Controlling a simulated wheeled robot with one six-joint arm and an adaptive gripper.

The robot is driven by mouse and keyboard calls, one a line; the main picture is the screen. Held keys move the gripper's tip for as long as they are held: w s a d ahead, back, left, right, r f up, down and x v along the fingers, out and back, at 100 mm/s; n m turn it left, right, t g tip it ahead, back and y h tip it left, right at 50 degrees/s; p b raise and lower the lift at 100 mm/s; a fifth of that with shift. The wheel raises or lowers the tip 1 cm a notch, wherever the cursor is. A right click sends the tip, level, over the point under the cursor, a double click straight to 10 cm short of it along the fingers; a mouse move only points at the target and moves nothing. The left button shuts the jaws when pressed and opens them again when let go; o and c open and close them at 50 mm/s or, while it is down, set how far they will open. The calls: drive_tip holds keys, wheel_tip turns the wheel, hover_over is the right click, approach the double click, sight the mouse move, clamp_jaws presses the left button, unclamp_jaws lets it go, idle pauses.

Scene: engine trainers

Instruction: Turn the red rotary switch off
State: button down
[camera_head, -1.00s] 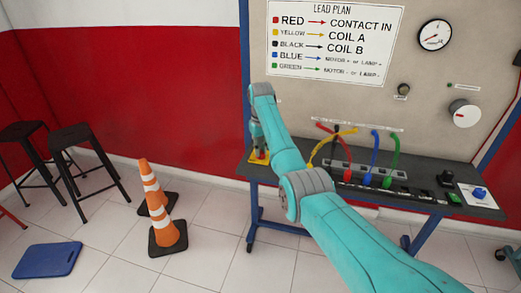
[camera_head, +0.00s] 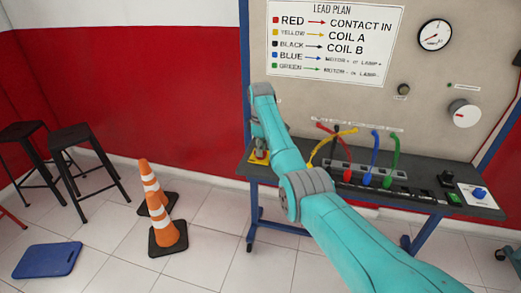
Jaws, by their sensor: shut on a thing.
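The red rotary switch (camera_head: 262,155) sits on a yellow base (camera_head: 253,160) at the left end of the dark bench (camera_head: 285,176). Only a little of its red shows, as my gripper and wrist cover the rest. My gripper (camera_head: 259,149) points down over the switch and is shut on it. The fingers are small and partly hidden behind my arm, so the switch's exact angle cannot be read.
Red, yellow, blue and green leads (camera_head: 374,155) rise from a terminal strip right of my arm. Orange cones (camera_head: 166,232), black stools and a blue step occupy the floor at left.

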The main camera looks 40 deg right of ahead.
drive_tip(key=shift+n, duration=0.3)
idle(0.4)
drive_tip(key=c, duration=1.1)
unclamp_jaws()
wheel_tip(320, 180, up, 12)
